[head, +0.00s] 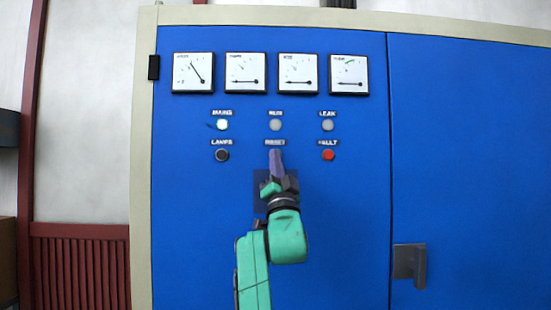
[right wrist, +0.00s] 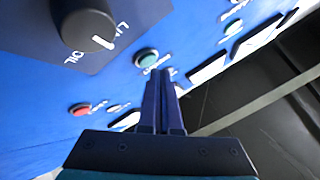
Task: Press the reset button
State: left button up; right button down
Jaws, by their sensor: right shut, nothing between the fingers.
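The blue control panel (head: 345,220) fills the head view. The RESET label (head: 275,142) shows just above the tips of my right gripper (head: 276,152), which hides the button under it. In the right wrist view, a green button (right wrist: 146,58) with a label beside it lies just beyond the tips of my right gripper (right wrist: 161,73). The fingers are shut together and empty. They point at the panel near this button, and I cannot tell whether they touch it. My left gripper is in neither view.
A red FAULT button (head: 328,155) is to the right and a black LAMPS button (head: 222,155) to the left. A black rotary knob (right wrist: 85,25) sits near the green button. Gauges (head: 246,73) line the top. A door handle (head: 409,262) sticks out at lower right.

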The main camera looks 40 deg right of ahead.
jog(key=s+a+b, duration=0.1)
jog(key=s, duration=0.1)
jog(key=s+a+b, duration=0.1)
jog(key=s+a, duration=0.1)
dwell(0.5)
dwell(0.7)
